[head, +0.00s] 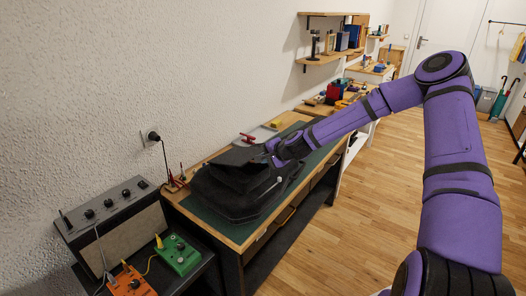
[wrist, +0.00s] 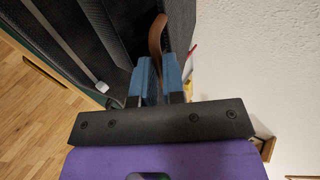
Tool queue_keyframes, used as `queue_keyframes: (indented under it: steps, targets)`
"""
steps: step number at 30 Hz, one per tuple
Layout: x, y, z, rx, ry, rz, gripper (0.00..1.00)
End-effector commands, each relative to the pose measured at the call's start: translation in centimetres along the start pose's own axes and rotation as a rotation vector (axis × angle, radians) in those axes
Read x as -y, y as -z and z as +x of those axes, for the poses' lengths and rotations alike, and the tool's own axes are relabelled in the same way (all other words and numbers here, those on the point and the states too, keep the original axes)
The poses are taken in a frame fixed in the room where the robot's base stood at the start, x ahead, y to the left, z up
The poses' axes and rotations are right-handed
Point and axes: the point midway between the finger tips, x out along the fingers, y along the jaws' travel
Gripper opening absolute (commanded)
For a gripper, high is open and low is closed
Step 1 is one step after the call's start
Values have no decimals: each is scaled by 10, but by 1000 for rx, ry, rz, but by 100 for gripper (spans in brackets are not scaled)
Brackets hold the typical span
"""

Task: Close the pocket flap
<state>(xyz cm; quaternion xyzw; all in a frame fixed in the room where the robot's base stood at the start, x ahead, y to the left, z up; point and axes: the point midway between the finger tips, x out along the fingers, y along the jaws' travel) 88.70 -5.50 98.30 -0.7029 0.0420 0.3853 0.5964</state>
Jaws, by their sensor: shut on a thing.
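A black bag (head: 238,200) lies on the green mat of a workbench. Its dark pocket flap (head: 238,156) stands raised at the top of the bag, with its right end by my gripper (head: 272,150). In the wrist view the blue fingers of my gripper (wrist: 160,80) are shut on a thin brown strip (wrist: 155,38), which looks like the flap's edge. The dark bag fabric (wrist: 100,25) fills the upper left there. The exact grip point is partly hidden between the fingers.
The workbench (head: 262,236) has a bare wooden front edge. An amplifier (head: 115,215) with a green pedal (head: 178,255) and an orange pedal (head: 130,283) stands at lower left. A textured wall (head: 120,70) rises close behind the bench. The floor (head: 330,240) in front is clear.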

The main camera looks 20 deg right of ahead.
Motion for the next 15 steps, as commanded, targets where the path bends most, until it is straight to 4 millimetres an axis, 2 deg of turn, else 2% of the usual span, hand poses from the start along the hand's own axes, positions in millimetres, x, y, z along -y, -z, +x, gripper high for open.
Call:
queue_keyframes:
  steps: [15]
  targets:
    - [-53, 0, 22, 4, 201, 11, 0]
